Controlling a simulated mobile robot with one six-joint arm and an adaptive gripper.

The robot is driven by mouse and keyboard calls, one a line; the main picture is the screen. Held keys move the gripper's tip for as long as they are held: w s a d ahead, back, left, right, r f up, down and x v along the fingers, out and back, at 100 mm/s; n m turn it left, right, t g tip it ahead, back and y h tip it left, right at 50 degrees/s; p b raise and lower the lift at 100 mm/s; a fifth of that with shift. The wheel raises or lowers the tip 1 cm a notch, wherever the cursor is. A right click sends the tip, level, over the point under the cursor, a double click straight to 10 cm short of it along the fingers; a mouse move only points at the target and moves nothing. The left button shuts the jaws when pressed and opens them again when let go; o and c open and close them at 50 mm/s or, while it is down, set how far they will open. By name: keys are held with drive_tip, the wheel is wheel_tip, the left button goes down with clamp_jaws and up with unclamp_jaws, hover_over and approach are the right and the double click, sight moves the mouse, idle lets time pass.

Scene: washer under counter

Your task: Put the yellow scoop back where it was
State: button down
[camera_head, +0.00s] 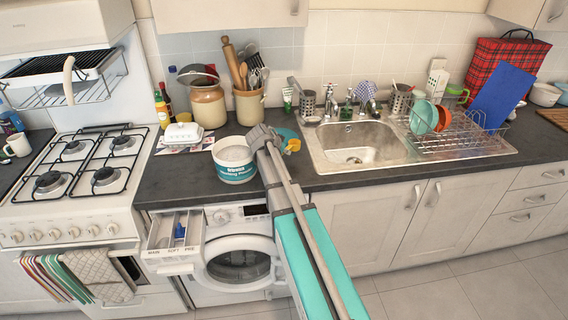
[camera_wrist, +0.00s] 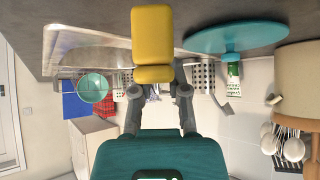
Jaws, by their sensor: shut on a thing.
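My gripper (camera_wrist: 153,88) is shut on the yellow scoop (camera_wrist: 152,40), which sticks out beyond the fingertips in the wrist view. In the head view the scoop (camera_head: 293,145) shows just right of my wrist, close over the worktop by the sink's left edge; whether it touches the worktop I cannot tell. The white tub of washing powder (camera_head: 235,174), with a teal label, stands open left of my gripper, white powder inside. A round teal lid (camera_head: 285,134) lies behind the scoop; it also shows in the wrist view (camera_wrist: 235,37). My arm hides part of the worktop.
The washer (camera_head: 240,262) has its detergent drawer (camera_head: 176,231) pulled out, with a blue piece inside. The sink (camera_head: 365,150) and dish rack (camera_head: 470,139) lie to the right. A utensil crock (camera_head: 249,107) and brown jar (camera_head: 208,107) stand behind, a butter dish (camera_head: 184,135) left.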

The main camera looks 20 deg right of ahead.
drive_tip(key=shift+w+f, duration=0.2)
drive_tip(key=shift+f, duration=0.05)
drive_tip(key=shift+w+d+f+b, duration=0.1)
drive_tip(key=shift+w+f+b, duration=0.2)
drive_tip(key=shift+f+b, duration=1.6)
drive_tip(key=shift+b, duration=0.15)
drive_tip(key=shift+f, duration=0.1)
drive_tip(key=c, duration=0.6)
unclamp_jaws()
drive_tip(key=shift+c, duration=0.2)
